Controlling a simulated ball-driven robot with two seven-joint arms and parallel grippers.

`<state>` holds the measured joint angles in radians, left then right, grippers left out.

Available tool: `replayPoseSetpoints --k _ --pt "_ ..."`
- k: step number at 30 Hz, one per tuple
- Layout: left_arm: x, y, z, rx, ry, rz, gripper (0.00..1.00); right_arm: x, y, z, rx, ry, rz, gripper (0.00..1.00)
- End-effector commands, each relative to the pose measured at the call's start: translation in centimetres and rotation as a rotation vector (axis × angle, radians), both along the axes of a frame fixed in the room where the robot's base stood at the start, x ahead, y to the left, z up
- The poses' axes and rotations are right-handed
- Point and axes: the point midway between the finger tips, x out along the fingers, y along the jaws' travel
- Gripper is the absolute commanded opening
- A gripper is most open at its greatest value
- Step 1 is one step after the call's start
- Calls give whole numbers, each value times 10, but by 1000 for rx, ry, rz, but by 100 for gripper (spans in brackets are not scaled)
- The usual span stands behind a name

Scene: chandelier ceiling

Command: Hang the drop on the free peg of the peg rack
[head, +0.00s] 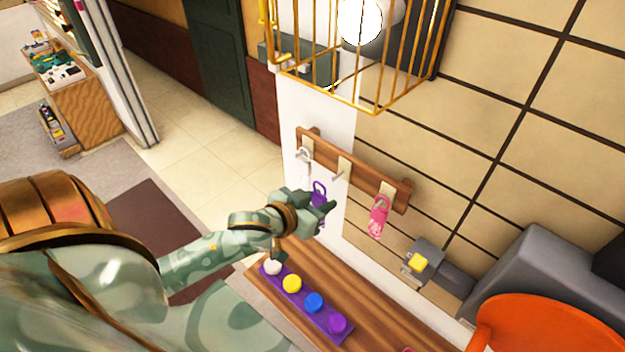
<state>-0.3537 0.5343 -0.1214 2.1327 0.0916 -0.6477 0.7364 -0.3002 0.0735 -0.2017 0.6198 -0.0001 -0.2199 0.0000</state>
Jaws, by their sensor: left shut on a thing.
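The wooden peg rack (362,173) is fixed to the wall and slopes down to the right. A pale thing (305,154) is at its left peg. A pink drop (379,216) hangs from its right peg. The middle peg (341,173) is bare. My left gripper (325,207) is shut on a purple drop (319,188), just below and left of the middle peg. The drop's loop points up and looks apart from the peg; its lower part is partly hidden by the fingers. My right gripper is not in view.
A gold wire cage (375,105) hangs above the rack. Below is a wooden surface (372,318) with a purple strip of coloured knobs (322,326). A grey box with a yellow button (419,262) and an orange seat (535,320) are at right.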

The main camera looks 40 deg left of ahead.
Motion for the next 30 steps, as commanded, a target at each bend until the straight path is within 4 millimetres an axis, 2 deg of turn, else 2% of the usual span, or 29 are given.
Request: replayPoseSetpoints --k 5,17,30 --pt "13 -1 -1 1 -1 0 9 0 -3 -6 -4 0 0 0" --pt "18 -1 2 0 1 1 9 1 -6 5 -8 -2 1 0" --pt "20 -1 1 -1 0 0 9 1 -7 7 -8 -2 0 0"
